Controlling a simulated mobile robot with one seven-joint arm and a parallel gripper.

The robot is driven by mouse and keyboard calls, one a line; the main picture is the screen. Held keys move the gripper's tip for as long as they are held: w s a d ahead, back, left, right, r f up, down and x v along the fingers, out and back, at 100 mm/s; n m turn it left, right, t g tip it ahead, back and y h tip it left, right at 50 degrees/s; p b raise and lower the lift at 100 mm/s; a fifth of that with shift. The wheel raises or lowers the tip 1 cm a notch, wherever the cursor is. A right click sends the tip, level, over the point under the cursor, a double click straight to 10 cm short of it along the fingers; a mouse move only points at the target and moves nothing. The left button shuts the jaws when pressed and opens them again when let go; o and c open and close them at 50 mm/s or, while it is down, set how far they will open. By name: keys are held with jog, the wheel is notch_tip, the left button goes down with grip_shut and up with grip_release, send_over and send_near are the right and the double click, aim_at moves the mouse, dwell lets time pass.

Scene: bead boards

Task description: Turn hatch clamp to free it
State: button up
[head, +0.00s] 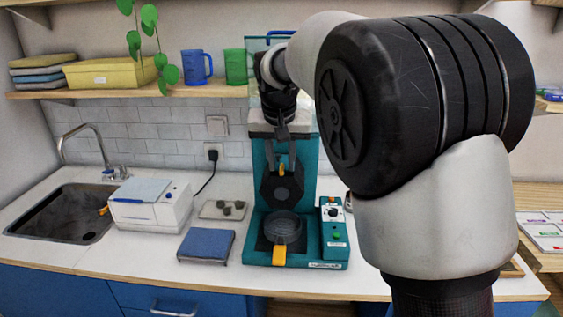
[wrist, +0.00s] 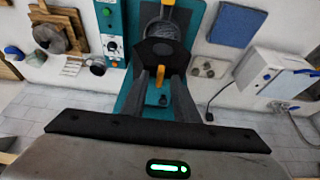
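A teal machine (head: 262,205) stands on the counter with a dark hexagonal hatch (head: 283,188) above a round grey chamber (head: 283,225). A small yellow clamp (head: 282,171) is at the hatch's upper edge; it also shows in the wrist view (wrist: 162,77). A yellow handle (head: 279,256) sticks out at the chamber's front. My gripper (head: 282,163) points down at the hatch. In the wrist view its fingers (wrist: 161,80) are apart, with the clamp showing between their tips. Whether they touch the clamp or hatch I cannot tell.
A control box (head: 334,229) is at the machine's right side. A blue pad (head: 206,245), a small tray with dark pieces (head: 225,210) and a white box (head: 150,206) stand to the left, beside the sink (head: 62,214). A shelf (head: 125,92) runs above. My arm hides the counter's right part.

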jog(key=shift+f, duration=0.1)
grip_shut()
jog(key=shift+d+n, duration=0.1)
jog(key=shift+n, duration=0.3)
jog(key=n, duration=0.1)
jog(key=n+y+p, duration=0.1)
jog(key=shift+w+d+n, duration=0.1)
jog(key=shift+d+n, duration=0.1)
jog(key=shift+n, duration=0.2)
jog(key=n+y, duration=0.1)
jog(key=n, duration=0.1)
jog(key=n+y+p, duration=0.1)
jog(key=n, duration=0.1)
jog(key=shift+w+d+n+g, duration=0.1)
jog(key=shift+d+n+g, duration=0.05)
jog(key=shift+n+g, duration=0.2)
jog(key=n+g+p, duration=0.1)
jog(key=n, duration=0.1)
jog(key=n+g+y+p, duration=0.1)
jog(key=n, duration=0.2)
jog(key=shift+w+p, duration=0.2)
jog(key=shift+p, duration=0.2)
jog(key=n+p, duration=0.1)
jog(key=n, duration=0.1)
jog(key=n+g+p, duration=0.1)
jog(key=n, duration=0.1)
jog(key=shift+w+n+g+y+p, duration=0.15)
jog(key=shift+n+g+y+p, duration=0.1)
jog(key=shift+y+p, duration=0.15)
